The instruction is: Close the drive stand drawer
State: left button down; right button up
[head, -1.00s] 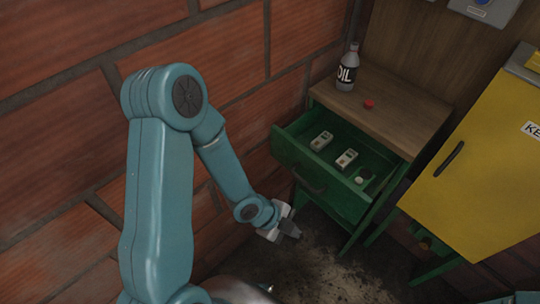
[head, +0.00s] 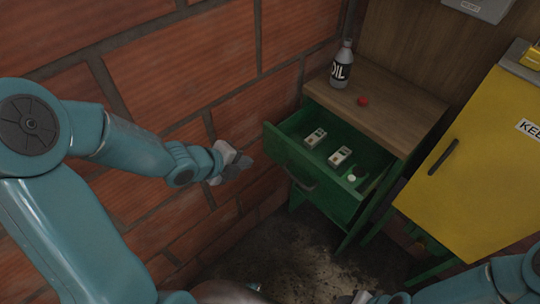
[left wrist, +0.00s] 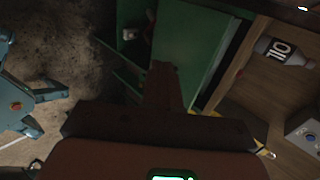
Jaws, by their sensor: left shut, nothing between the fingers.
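The green drawer (head: 281,155) of the drive stand (head: 385,107) is pulled open, with its dark handle (head: 298,180) on the front panel. My left gripper (head: 242,164) is shut and empty, left of the drawer front and apart from it in the head view. In the left wrist view, the shut fingers (left wrist: 165,85) show in front of green panels of the stand (left wrist: 188,45); contact cannot be told there. My right gripper (head: 362,298) shows only at the bottom edge of the head view, and its jaws are unclear.
Two small grey boxes (head: 315,138) (head: 340,156) and a small white-topped item (head: 352,178) lie in the drawer. An oil bottle (head: 342,68) and red cap (head: 363,101) are on the stand's wooden top. A yellow cabinet (head: 475,170) stands right; a brick wall (head: 190,60) is left.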

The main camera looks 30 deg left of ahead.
aim_at(278, 154)
pick_arm(q)
jog(key=x, duration=0.3)
jog(key=r+x, duration=0.1)
jog(key=x, duration=0.2)
jog(key=w+x, duration=0.1)
jog(key=x, duration=0.2)
jog(key=shift+w+d+r+b, duration=0.1)
jog(key=shift+w+d+b, duration=0.2)
jog(key=shift+d, duration=0.1)
jog(key=shift+w+d, duration=0.15)
jog(key=shift+w, duration=0.35)
pick_arm(e)
jog(key=shift+f, duration=0.6)
pick_arm(q)
jog(key=shift+w, duration=0.1)
pick_arm(e)
jog(key=shift+f, duration=0.1)
